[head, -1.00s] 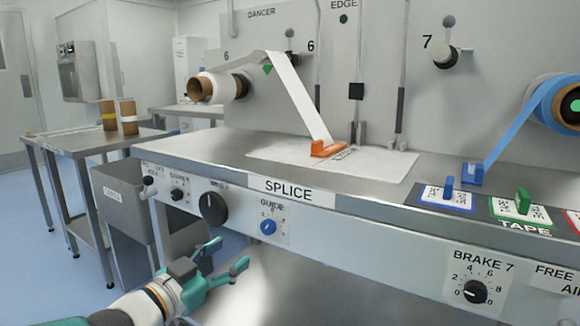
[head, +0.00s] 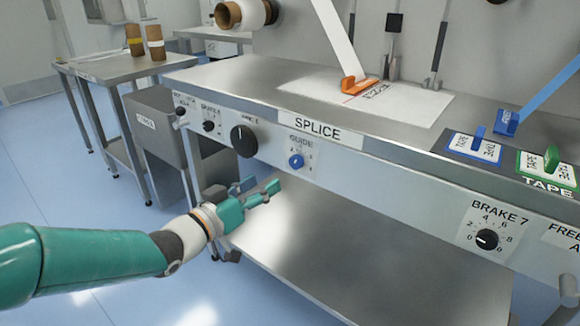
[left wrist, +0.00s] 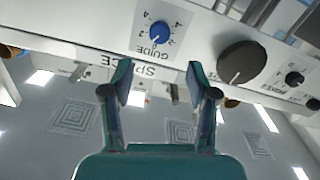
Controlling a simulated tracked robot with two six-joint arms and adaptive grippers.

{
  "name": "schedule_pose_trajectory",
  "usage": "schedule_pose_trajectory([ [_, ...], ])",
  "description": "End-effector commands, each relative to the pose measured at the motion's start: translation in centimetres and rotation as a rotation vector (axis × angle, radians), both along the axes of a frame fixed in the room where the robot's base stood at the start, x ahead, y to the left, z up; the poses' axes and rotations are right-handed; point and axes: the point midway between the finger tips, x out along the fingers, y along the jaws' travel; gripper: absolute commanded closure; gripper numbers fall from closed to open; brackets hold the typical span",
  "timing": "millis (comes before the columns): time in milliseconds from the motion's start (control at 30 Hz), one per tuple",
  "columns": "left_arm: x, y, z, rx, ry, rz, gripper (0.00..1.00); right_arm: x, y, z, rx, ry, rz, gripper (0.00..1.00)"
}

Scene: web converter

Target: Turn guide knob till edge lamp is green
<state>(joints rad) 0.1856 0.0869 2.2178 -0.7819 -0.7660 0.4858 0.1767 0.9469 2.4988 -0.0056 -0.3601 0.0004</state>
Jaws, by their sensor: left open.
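The blue guide knob (head: 296,161) sits on a white plate marked GUIDE on the front panel, right of a large black knob. In the left wrist view the guide knob (left wrist: 159,29) is beyond the fingertips, roughly centred between them. My left gripper (head: 262,190) is open and empty, below and left of the guide knob, apart from it. In the left wrist view its two fingers (left wrist: 159,75) stand wide apart. The edge lamp is out of view. My right gripper is not in view.
The large black knob (head: 244,141) and a smaller Brake 6 knob (head: 208,126) are close by on the left. A steel lower shelf (head: 330,245) lies under the panel. An orange splice block (head: 354,84) rests on the bench top. The Brake 7 knob (head: 487,239) is far right.

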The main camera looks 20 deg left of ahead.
Motion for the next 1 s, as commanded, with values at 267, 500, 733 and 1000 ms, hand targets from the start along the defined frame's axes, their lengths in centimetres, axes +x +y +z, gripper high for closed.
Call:
schedule_pose_trajectory([
  [267,5.7,-2.2,-0.1,0.0,-0.002,-0.002,0.41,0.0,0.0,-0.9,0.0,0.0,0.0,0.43],
  [500,8.9,-3.3,0.0,0.001,-0.001,-0.001,0.41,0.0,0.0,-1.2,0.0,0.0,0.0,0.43],
  [733,9.7,-3.6,0.0,0.0,0.0,0.0,0.41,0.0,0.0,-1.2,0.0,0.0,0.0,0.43],
  [1000,9.7,-3.5,0.0,0.0,0.0,0.0,0.51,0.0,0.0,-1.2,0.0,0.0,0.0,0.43],
])
